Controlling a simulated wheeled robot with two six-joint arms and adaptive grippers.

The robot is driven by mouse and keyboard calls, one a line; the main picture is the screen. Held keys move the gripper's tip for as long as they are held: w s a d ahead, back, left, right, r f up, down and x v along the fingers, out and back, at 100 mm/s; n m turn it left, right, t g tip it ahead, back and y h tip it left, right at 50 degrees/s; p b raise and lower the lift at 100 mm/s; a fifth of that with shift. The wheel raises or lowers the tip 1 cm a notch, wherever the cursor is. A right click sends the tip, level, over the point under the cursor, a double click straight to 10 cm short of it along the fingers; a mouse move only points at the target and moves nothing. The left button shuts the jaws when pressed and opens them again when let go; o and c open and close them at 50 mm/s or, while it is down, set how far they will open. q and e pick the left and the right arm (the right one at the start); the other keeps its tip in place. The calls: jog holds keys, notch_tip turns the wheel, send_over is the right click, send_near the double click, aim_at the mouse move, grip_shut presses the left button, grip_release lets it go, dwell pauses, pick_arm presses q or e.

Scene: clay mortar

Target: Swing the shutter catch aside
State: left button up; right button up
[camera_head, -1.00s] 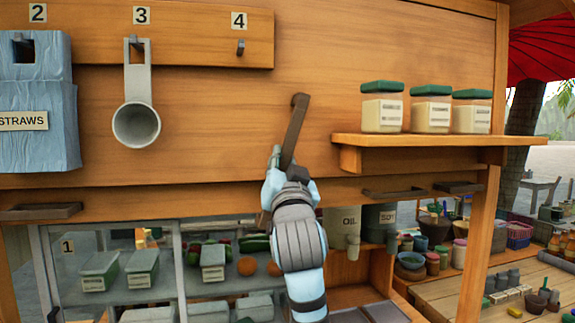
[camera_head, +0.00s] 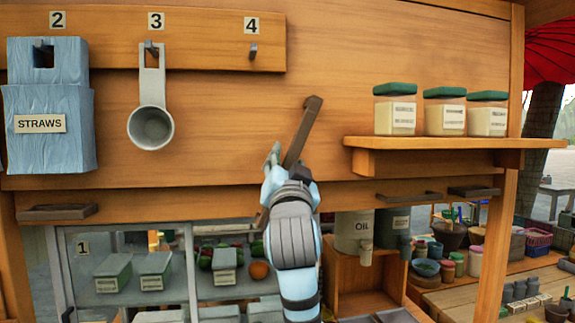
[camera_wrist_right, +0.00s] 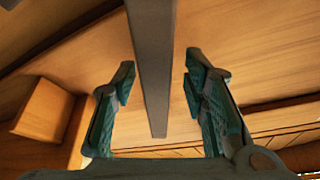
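The shutter catch (camera_head: 303,130) is a dark brown bar on the wooden shutter panel (camera_head: 230,130). It leans, with its top end to the right and its lower part to the left. In the right wrist view the bar (camera_wrist_right: 153,75) runs between the two open fingers of my right gripper (camera_wrist_right: 160,85). The left finger looks very close to the bar and a narrow gap shows at the right finger; contact cannot be told. My left gripper is not in view.
A shelf (camera_head: 450,142) with three green-lidded jars (camera_head: 444,112) juts out at right. A grey scoop (camera_head: 151,120) and blue straws holder (camera_head: 50,110) hang at left. Below are a glass case (camera_head: 130,265) and an oil container (camera_head: 355,232). The panel between scoop and catch is clear.

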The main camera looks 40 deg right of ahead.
jog(key=v, duration=1.2)
jog(key=shift+w+f, duration=0.1)
jog(key=shift+f, duration=0.05)
